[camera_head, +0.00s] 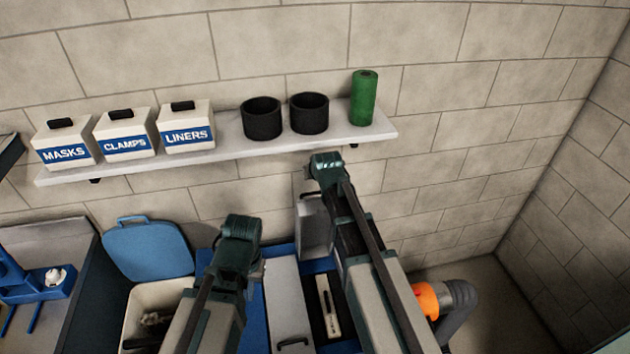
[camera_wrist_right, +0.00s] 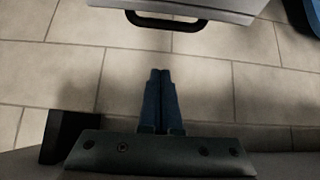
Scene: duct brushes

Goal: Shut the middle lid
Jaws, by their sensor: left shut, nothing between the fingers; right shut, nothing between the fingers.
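The middle lid (camera_head: 315,226) is a pale grey panel standing raised at the back of the blue chest (camera_head: 257,322), with a black handle at its upper edge. Its compartment (camera_head: 327,308) is open and dark inside, with a pale object in it. In the right wrist view, a grey panel with a black handle, apparently this lid (camera_wrist_right: 200,10), shows at the top edge. My right gripper (camera_wrist_right: 160,98) is shut and empty, apart from that handle in the picture. My left gripper (camera_head: 240,232) is shut and empty left of the chest's lids; its fingertips are mostly hidden.
A shut pale lid (camera_head: 285,295) lies left of the open compartment. A shelf (camera_head: 228,147) behind holds labelled boxes, black cups and a green roll (camera_head: 364,97). A bin with a blue lid (camera_head: 148,248) stands left. An orange-ended hose (camera_head: 430,299) is at right.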

